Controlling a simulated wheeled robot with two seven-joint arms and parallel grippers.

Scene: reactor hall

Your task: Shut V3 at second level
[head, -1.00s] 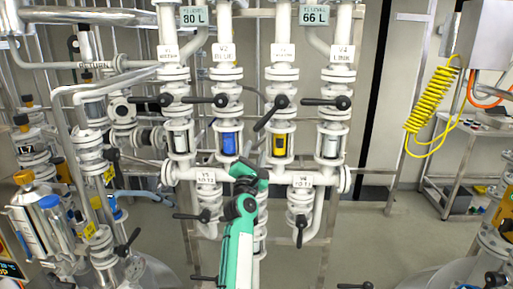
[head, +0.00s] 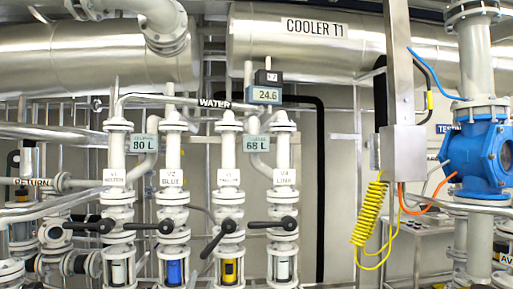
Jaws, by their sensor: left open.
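The V3 valve shows right of centre-left in the head view, under its white tag (head: 229,177). Its black lever (head: 217,240) slants down to the left, while the levers of V1 (head: 90,226), V2 (head: 152,227) and V4 (head: 272,225) lie about level. A yellow sight glass (head: 230,270) sits below V3. One level display (head: 144,143) reads 80 L and the second (head: 256,143) reads 68 L; their small top lines are hard to read. Neither of my grippers is in view.
A small display (head: 265,95) reads 24.6 above the pipes. The Cooler T1 vessel (head: 300,45) spans the top. A grey box (head: 402,150) with a coiled yellow hose (head: 369,215) hangs right of the valves. A blue fitting (head: 480,155) stands far right.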

